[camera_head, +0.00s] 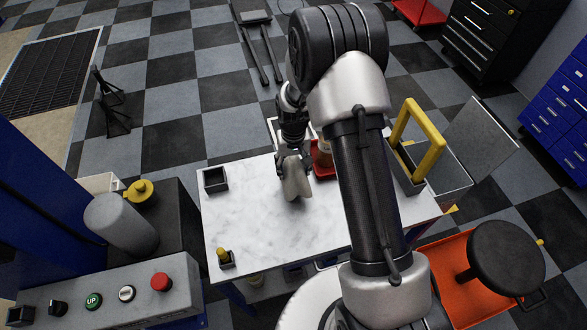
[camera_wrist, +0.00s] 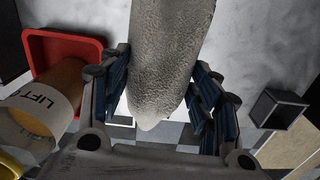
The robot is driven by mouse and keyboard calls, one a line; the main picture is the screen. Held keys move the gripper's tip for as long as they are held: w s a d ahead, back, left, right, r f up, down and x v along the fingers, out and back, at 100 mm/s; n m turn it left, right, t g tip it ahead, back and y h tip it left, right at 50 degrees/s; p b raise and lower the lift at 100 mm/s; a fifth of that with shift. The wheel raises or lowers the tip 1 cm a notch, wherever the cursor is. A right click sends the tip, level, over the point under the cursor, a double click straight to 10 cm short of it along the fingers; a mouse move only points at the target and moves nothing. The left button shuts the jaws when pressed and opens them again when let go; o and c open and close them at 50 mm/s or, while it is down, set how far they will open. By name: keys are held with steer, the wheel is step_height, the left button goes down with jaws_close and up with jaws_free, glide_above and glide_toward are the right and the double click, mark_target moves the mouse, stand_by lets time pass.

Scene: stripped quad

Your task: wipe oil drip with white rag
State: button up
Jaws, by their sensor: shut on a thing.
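My gripper (camera_head: 292,168) is over the white marbled table top (camera_head: 240,235), near its middle and back. It is shut on a pale grey-white rag (camera_head: 296,186), which hangs down from the fingers. In the wrist view the rag (camera_wrist: 170,60) is between the two blue-padded fingers (camera_wrist: 160,95). I cannot tell whether its lower end touches the table. No oil drip can be made out; the rag and my arm hide part of the table top.
A red tray (camera_head: 323,160) is just right of my gripper, with a labelled roll or can (camera_wrist: 45,95) by it. A small black open box (camera_head: 215,180) is at the table's back left. A yellow-tipped item (camera_head: 225,257) is at the front left. A yellow-handled carrier (camera_head: 425,145) is at the right.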

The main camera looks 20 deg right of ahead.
steer(key=shift+r+p, duration=0.55)
steer(key=shift+r, duration=0.65)
